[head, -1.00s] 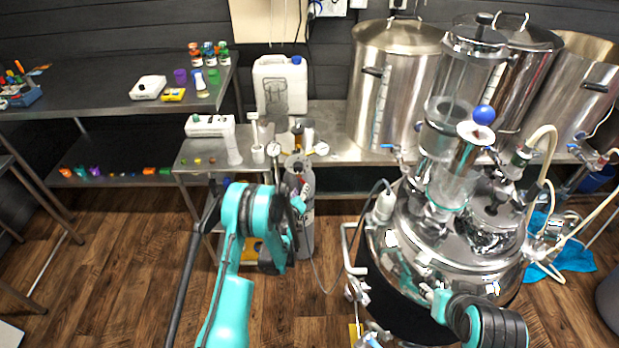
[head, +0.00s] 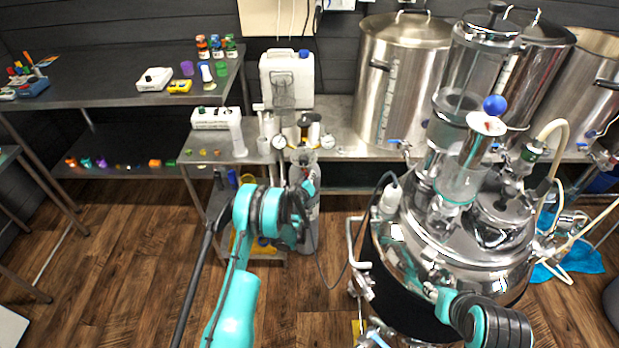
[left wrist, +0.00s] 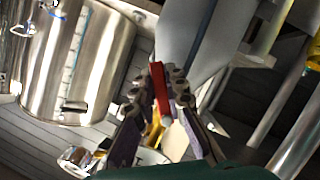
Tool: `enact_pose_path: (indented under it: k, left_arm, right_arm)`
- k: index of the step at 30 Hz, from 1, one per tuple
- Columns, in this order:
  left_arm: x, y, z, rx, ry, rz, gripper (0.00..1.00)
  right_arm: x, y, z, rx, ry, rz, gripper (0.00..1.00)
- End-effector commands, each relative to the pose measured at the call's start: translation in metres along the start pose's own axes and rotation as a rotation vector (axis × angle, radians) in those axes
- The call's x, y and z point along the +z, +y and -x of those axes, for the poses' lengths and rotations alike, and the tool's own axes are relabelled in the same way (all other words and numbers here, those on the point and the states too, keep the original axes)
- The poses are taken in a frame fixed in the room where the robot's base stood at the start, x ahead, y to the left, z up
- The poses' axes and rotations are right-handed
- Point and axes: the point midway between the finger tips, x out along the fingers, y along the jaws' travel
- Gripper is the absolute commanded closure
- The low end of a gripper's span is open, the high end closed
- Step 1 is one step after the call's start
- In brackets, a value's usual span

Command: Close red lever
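The red lever (left wrist: 160,90) shows in the left wrist view as a narrow red bar with a pale lower end. It lies between the two fingers of my left gripper (left wrist: 165,72), whose tips are drawn in close on both sides of it. In the head view my left gripper (head: 303,192) is at the top of a grey gas cylinder (head: 307,225), and my wrist and fingers hide most of the valve there. The lever cannot be made out clearly in the head view.
A steel bench (head: 345,143) stands behind the cylinder, with a white canister (head: 287,80) and a large steel pot (head: 405,75) on it. A shiny steel vessel (head: 455,255) with hoses stands to the right. Wooden floor (head: 120,240) is open to the left.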

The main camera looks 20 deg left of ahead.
Motion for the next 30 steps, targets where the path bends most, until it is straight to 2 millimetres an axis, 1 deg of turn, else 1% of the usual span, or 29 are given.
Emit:
enact_pose_path:
  k: [8, 14, 20, 30]
  left_arm:
    - [0.0, 0.0, 0.0, 0.004, 0.0, 0.011, 1.0]
    - [0.0, 0.003, 0.0, 0.03, 0.001, 0.072, 1.0]
    - [-0.001, 0.007, 0.0, 0.083, 0.0, 0.203, 1.0]
    - [-0.005, 0.018, 0.002, 0.204, 0.0, 0.496, 1.0]
  right_arm:
    - [0.0, 0.0, 0.0, 0.0, 0.0, 0.0, 0.6]
    - [0.0, 0.0, 0.0, 0.0, 0.0, 0.0, 0.6]
    - [0.0, 0.0, 0.0, 0.0, 0.0, 0.0, 0.6]
    - [0.0, 0.0, 0.0, 0.0, 0.0, 0.0, 0.6]
